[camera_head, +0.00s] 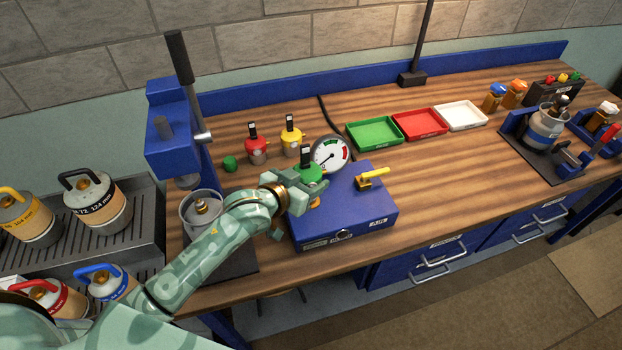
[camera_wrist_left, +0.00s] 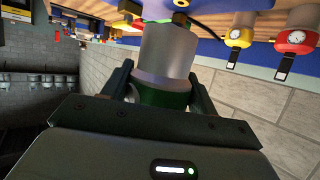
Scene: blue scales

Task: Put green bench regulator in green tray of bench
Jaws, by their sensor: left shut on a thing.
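The green bench regulator (camera_head: 311,173) has a green body and a black top, and it is at the left of the blue box (camera_head: 350,212) with the gauge. My left gripper (camera_head: 293,199) is shut on it. In the left wrist view its green band (camera_wrist_left: 160,97) sits between my two fingers, with a grey metal cylinder beyond. I cannot tell whether the regulator is still seated on the box or just clear of it. The green tray (camera_head: 374,134) lies flat on the bench, behind and right of the gauge, and looks empty. My right gripper is not in view.
A red regulator (camera_head: 256,145) and a yellow regulator (camera_head: 291,136) stand behind the box. The gauge (camera_head: 332,154) and the yellow lever (camera_head: 372,177) rise from the box. Red (camera_head: 420,123) and white (camera_head: 461,116) trays adjoin the green one. Bench right of the box is clear.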

